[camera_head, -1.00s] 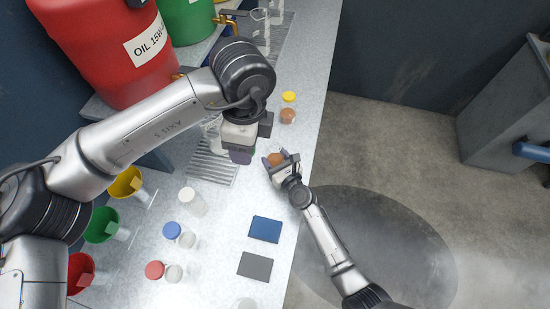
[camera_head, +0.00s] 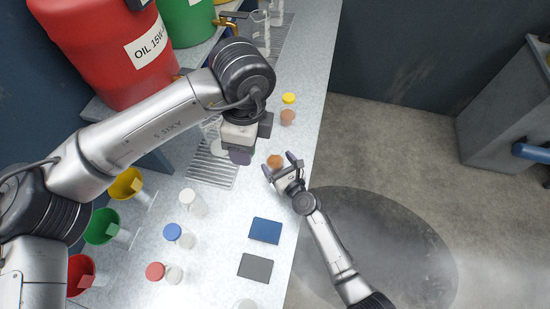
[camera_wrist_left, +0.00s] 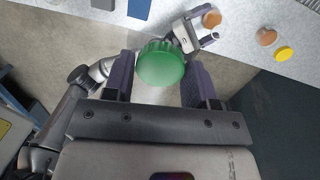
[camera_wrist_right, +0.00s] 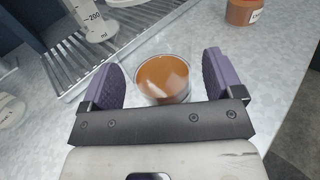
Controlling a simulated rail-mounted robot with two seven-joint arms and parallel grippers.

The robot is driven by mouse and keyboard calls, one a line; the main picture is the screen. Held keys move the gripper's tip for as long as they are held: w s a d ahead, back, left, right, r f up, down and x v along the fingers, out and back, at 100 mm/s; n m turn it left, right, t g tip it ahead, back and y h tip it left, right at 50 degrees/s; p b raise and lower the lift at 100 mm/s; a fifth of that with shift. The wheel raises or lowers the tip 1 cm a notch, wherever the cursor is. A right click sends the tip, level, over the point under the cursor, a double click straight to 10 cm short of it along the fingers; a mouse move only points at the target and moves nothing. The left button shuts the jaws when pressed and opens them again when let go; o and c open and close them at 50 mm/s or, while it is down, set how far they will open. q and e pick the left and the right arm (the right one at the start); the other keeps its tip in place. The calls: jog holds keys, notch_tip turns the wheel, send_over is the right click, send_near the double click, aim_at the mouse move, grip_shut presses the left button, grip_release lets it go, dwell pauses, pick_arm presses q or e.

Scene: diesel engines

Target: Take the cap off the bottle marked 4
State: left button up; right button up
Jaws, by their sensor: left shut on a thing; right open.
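My left gripper (camera_wrist_left: 160,85) is shut on a green cap (camera_wrist_left: 162,62), which shows between its purple pads in the left wrist view. In the head view my left gripper (camera_head: 240,157) hangs just left of an uncapped bottle with orange-brown contents (camera_head: 275,162). My right gripper (camera_head: 279,164) is open, its fingers on either side of that bottle's near part. In the right wrist view the open-topped bottle (camera_wrist_right: 162,78) stands between the spread fingers, apart from both pads. I cannot read a number on it.
Another orange-brown bottle (camera_head: 287,117) stands behind, beside a yellow cap (camera_head: 289,98). A drain rack (camera_head: 210,172) with glassware lies to the left. White, blue (camera_head: 172,230) and red caps with bottles stand nearer. Blue (camera_head: 265,230) and grey mats lie at front. The bench edge is close right.

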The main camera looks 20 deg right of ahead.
pick_arm(q)
jog(key=shift+r, duration=0.2)
pick_arm(e)
jog(key=s, duration=0.3)
jog(key=s+d, duration=0.1)
jog(key=s, duration=0.6)
jog(key=shift+d+r, duration=0.3)
jog(key=shift+d, duration=0.05)
pick_arm(q)
jog(key=shift+s, duration=0.15)
pick_arm(e)
jog(key=shift+s, duration=0.1)
